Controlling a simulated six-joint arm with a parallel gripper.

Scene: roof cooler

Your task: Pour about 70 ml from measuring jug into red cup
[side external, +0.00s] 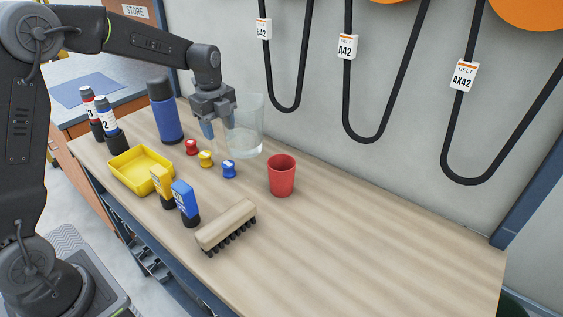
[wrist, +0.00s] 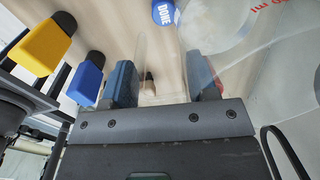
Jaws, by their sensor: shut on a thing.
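The clear measuring jug (side external: 247,126) is near the wall, behind and left of the red cup, and looks upright. Whether its base touches the bench is hard to tell. The lower part of the jug looks slightly tinted, but the liquid level is unclear. My gripper (side external: 216,130) is at the jug's left side, shut on it, with a clear strip of the jug between the fingers in the wrist view (wrist: 163,85). Red print shows on the jug (wrist: 240,22) there. The red cup (side external: 281,177) stands upright on the bench, apart from the jug; its inside bottom is hidden.
Red (side external: 191,147), yellow (side external: 205,159) and blue (side external: 229,169) small knobs stand before the jug. The bench's right (side external: 400,250) is clear.

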